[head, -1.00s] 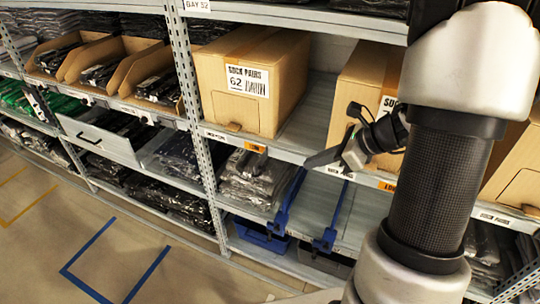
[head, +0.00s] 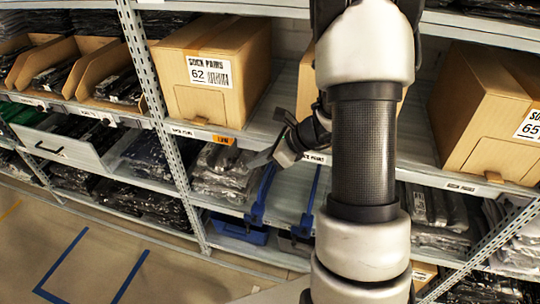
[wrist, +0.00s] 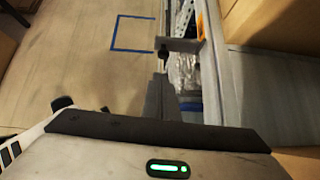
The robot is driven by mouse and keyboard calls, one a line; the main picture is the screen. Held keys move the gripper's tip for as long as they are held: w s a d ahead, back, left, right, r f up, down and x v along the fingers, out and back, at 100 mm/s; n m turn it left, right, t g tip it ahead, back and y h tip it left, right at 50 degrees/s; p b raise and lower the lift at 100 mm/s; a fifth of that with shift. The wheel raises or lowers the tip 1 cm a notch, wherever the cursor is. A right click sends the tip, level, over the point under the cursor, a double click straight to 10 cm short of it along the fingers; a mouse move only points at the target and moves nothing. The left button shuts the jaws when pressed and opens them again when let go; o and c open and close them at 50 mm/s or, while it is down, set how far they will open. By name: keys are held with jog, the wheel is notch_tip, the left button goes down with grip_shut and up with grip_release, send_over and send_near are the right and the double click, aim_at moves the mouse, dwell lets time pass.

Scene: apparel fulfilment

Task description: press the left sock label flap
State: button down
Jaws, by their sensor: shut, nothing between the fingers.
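The left sock box (head: 245,60) is brown cardboard and stands on the upper shelf, left of my arm in the head view. Its white label (head: 203,73) reads SOCK PAIRS 62. The label flap (head: 196,102) is a cut outline low on its front, under the label, and looks flush. My gripper (head: 264,158) is shut and empty, in front of the shelf edge, below and right of this box and apart from it. It also shows in the wrist view (wrist: 163,56), pointing along the shelf front. The box front is not visible there.
A second box is mostly hidden behind my arm. A right box (head: 480,85) marked 65 stands beyond it. Bagged garments (head: 222,172) and blue rails (head: 262,198) are below. Shelf uprights (head: 150,80) stand at the left. The floor (head: 90,230) in front is clear.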

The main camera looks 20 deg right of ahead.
jog(key=shift+w+a+r, duration=0.1)
jog(key=shift+w+a, duration=1)
jog(key=shift+a, duration=0.15)
jog(key=shift+a, duration=0.1)
